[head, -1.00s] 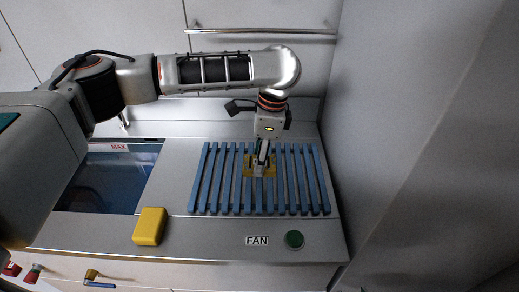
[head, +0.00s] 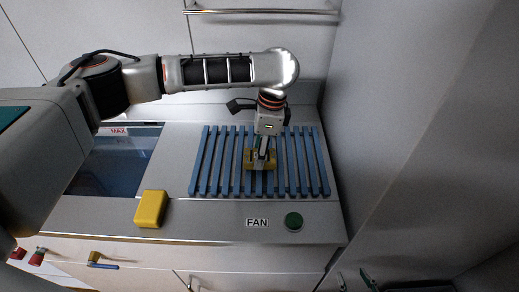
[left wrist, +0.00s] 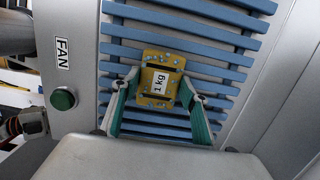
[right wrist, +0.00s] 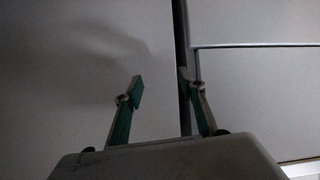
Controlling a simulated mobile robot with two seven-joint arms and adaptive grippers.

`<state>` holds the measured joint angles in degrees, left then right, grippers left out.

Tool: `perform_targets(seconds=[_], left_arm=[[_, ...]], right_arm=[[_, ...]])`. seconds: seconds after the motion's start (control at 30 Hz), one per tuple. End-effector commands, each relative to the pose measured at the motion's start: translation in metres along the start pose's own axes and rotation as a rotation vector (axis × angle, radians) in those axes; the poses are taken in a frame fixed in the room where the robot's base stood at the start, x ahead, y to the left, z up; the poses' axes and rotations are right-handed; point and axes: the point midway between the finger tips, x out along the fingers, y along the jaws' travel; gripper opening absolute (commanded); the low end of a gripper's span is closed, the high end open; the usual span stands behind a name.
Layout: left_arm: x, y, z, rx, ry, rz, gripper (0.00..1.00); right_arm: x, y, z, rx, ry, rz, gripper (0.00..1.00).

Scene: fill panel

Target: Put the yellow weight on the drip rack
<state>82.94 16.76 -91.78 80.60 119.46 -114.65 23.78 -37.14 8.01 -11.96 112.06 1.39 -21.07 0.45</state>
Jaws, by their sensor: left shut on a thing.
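The yellow weight (left wrist: 158,80), marked "1 kg", is between the green-tipped fingers of my left gripper (left wrist: 158,95). In the head view the weight (head: 249,160) is partly hidden by my left gripper (head: 262,158), which points down at the drip rack. The blue slatted drip rack (head: 211,165) lies on the metal counter. The weight is over its middle slats; I cannot tell whether it touches them. My right gripper (right wrist: 160,92) is open and empty in front of grey panels; a green finger piece (head: 368,282) shows at the head view's bottom right.
A plain yellow block (head: 150,208) lies on the counter left of the rack. Beyond it is a sunken basin (head: 110,170) marked MAX. A green button (head: 293,221) labelled FAN is in front of the rack. A grey wall (head: 400,120) closes the right side.

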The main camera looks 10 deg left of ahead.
Motion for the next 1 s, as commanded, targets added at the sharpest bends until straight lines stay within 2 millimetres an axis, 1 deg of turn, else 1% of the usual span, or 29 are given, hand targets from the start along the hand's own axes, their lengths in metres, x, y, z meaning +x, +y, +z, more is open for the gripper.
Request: perform_targets(seconds=[0.03, 0.33, 0.57, 0.6, 0.63, 0.67, 1.0], left_arm=[[-0.0033, -0.0007, -0.0002, 0.0, 0.002, -0.002, 0.0], [-0.0022, -0.0014, -0.0003, -0.001, 0.001, -0.003, 0.0], [-0.0003, -0.0011, -0.0009, -0.002, 0.002, -0.002, 0.0], [0.0023, -0.0004, -0.0007, -0.001, 0.0, 0.0, 0.52], [0.0026, -0.0005, -0.0007, -0.001, 0.0, -0.001, 0.59], [0.0028, -0.0005, -0.0007, -0.001, 0.0, -0.001, 0.61], [0.003, -0.0007, -0.0006, -0.001, 0.0, -0.001, 0.61]], right_arm=[[-0.0016, 0.0012, -0.001, 0.0, -0.003, 0.002, 0.4], [-0.0065, 0.0085, -0.005, 0.001, -0.011, 0.014, 0.4], [-0.0108, 0.0099, -0.0082, 0.003, -0.018, 0.016, 0.4], [-0.0101, 0.0097, -0.0064, 0.003, -0.019, 0.016, 0.4], [-0.0099, 0.0095, -0.0059, 0.003, -0.019, 0.016, 0.4], [-0.0098, 0.0094, -0.0055, 0.004, -0.02, 0.016, 0.4], [-0.0091, 0.0083, -0.0027, 0.004, -0.023, 0.015, 0.4]])
